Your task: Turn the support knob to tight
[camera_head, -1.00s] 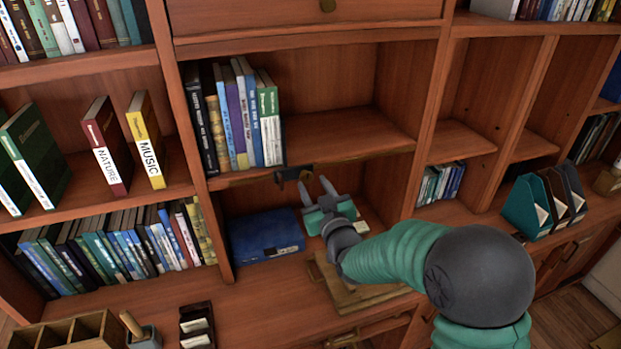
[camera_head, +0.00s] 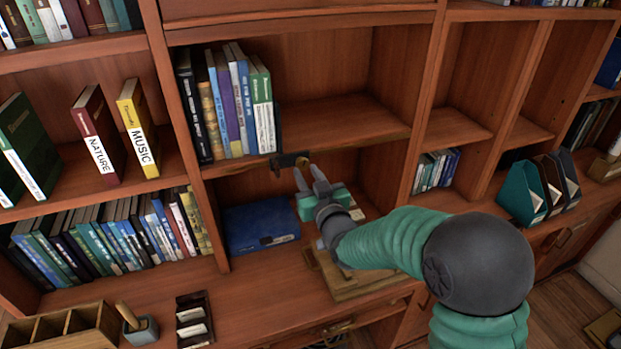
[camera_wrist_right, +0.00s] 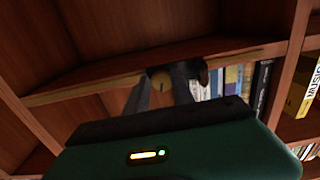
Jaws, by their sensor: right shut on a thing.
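The round brass support knob (camera_head: 303,161) sits on a dark bracket (camera_head: 284,161) under the front edge of the middle shelf. The finger contact is partly hidden by the dark bracket. My left gripper is not in view.
Several upright books (camera_head: 232,105) stand on the shelf (camera_head: 330,135) above the knob, at its left. A blue box (camera_head: 262,226) lies left of my arm in the lower compartment. A wooden board (camera_head: 350,288) lies under my forearm. The shelf right of the books is clear.

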